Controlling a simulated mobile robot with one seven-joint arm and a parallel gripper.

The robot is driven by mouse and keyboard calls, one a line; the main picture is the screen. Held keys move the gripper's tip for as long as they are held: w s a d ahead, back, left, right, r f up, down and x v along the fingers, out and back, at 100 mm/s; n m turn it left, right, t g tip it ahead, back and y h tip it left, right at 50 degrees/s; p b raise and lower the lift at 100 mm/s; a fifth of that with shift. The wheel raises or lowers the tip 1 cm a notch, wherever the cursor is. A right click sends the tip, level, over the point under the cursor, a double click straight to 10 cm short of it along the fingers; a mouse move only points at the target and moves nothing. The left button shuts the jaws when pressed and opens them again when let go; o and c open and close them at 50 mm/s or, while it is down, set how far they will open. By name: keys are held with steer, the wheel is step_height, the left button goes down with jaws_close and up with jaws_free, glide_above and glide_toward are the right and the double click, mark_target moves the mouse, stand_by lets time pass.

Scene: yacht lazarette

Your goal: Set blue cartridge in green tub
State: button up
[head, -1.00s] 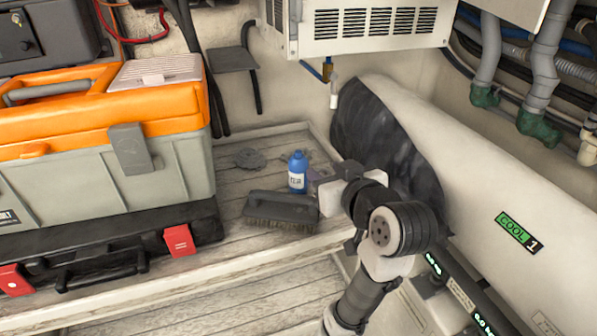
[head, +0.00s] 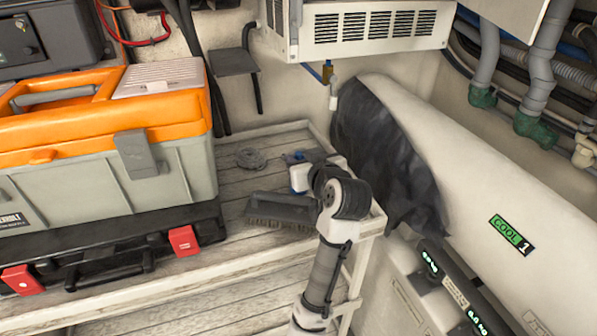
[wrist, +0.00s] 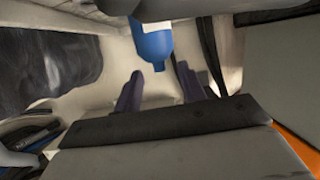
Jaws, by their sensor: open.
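The blue cartridge (head: 297,156), shaped like a small bottle, stands on the slatted shelf. The fingers are apart with nothing held. I see no green tub in either view.
A black brush (head: 280,207) lies just in front of the cartridge, and a grey coil (head: 250,158) behind it to the left. An orange-lidded toolbox (head: 110,165) stands left. A dark cloth (head: 385,160) hangs over the white cylinder (head: 460,170) at right.

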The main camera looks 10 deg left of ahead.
steer(key=shift+x, duration=0.8)
steer(key=shift+d, duration=0.1)
jaws_close()
steer(key=shift+r, duration=0.1)
